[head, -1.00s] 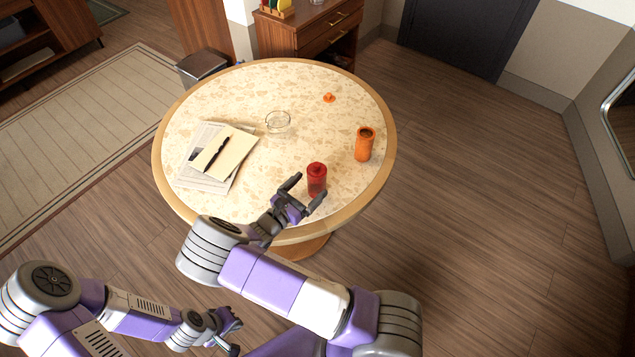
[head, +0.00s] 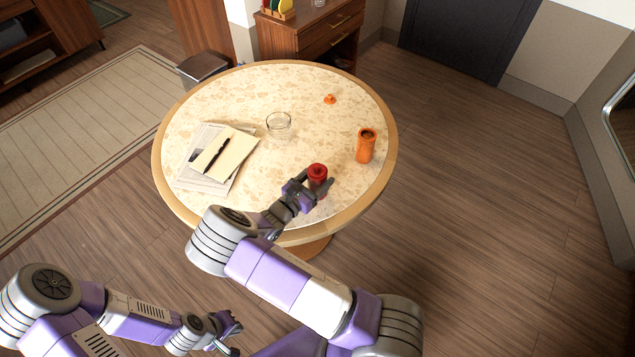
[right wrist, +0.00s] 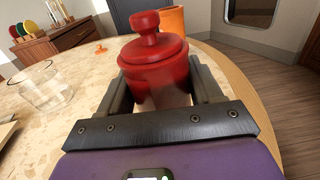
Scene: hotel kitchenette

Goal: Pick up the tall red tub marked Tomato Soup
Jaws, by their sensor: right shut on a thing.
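The red tub (head: 317,172) with a knobbed red lid stands upright near the front right of the round table. It also shows in the right wrist view (right wrist: 153,70), between my fingers; no label can be read. My right gripper (head: 317,187) is shut on the tub's body, one finger on each side, below the lid. The gripper also fills the lower part of the right wrist view (right wrist: 160,95). The tub's lower part is hidden by the gripper. My left gripper (head: 232,338) hangs low at the bottom, away from the table; its opening is unclear.
An open orange canister (head: 365,147) stands right of the tub, and its orange lid (head: 330,99) lies farther back. A glass bowl (head: 278,123) stands mid-table. Papers with an envelope and pen (head: 222,158) lie left. The round table's (head: 300,75) back is mostly clear.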

